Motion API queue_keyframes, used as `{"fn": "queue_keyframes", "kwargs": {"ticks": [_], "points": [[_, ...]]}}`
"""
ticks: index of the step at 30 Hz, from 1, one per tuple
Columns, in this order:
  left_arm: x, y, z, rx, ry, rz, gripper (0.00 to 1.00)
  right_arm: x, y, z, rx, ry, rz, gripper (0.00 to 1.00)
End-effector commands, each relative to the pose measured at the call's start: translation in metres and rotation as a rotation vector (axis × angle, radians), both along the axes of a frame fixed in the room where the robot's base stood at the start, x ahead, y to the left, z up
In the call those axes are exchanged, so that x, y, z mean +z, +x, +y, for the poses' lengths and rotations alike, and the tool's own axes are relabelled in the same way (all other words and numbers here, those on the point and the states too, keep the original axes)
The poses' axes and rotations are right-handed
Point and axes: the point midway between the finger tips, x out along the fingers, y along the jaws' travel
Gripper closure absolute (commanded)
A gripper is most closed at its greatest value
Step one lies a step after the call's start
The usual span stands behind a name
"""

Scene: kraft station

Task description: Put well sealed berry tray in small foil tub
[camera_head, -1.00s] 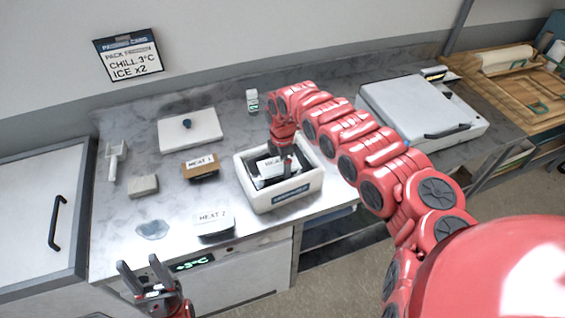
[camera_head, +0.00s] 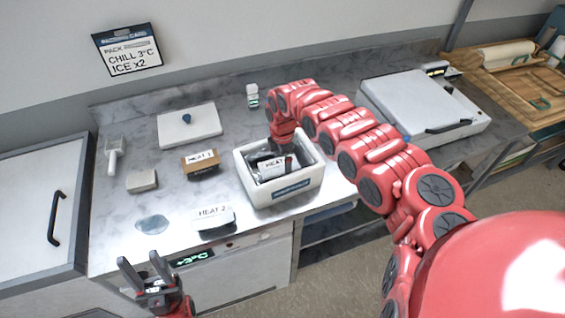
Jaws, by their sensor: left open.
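I see no pack with a readable berry label and no tub that is clearly foil. A white open-topped box (camera_head: 283,191) stands on the counter, right of its middle. Inside it is a dark pack with a white label (camera_head: 272,170), seemingly reading MEAT. My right gripper (camera_head: 283,156) reaches down into the box at this pack; its fingers are partly hidden, so its grip is unclear. A brown-topped pack labelled MEAT 1 (camera_head: 200,161) and a white-topped pack labelled MEAT 2 (camera_head: 213,220) lie left of the box. My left gripper (camera_head: 147,268) is open and empty before the counter's front edge.
A white lid with a blue knob (camera_head: 189,131), a grey block (camera_head: 142,180), a white scoop (camera_head: 115,155) and a clear puddle-like patch (camera_head: 152,224) lie on the left. A small bottle (camera_head: 253,96) stands behind the box. A lidded machine (camera_head: 420,108) stands at right.

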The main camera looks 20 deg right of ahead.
Motion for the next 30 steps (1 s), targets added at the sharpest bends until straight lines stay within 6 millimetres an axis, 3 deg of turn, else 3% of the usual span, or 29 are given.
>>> {"fn": "queue_keyframes", "kwargs": {"ticks": [5,8,15,21,30], "points": [[0.011,0.000,0.000,0.000,0.000,0.000,0.50,0.015,0.000,0.000,-0.001,0.000,-0.001,0.00],[-0.002,0.000,0.000,0.000,0.000,0.000,0.50,0.025,0.002,-0.002,-0.002,-0.002,-0.007,0.00],[-0.029,0.000,0.000,0.000,0.000,0.000,0.50,0.081,0.002,-0.001,-0.001,-0.001,-0.009,0.00],[-0.041,0.000,0.000,0.000,0.000,0.000,0.50,0.114,0.001,0.000,0.000,0.000,-0.004,0.00],[-0.045,0.000,0.000,0.000,0.000,0.000,0.50,0.133,0.000,0.000,-0.001,0.000,0.000,0.00]]}}
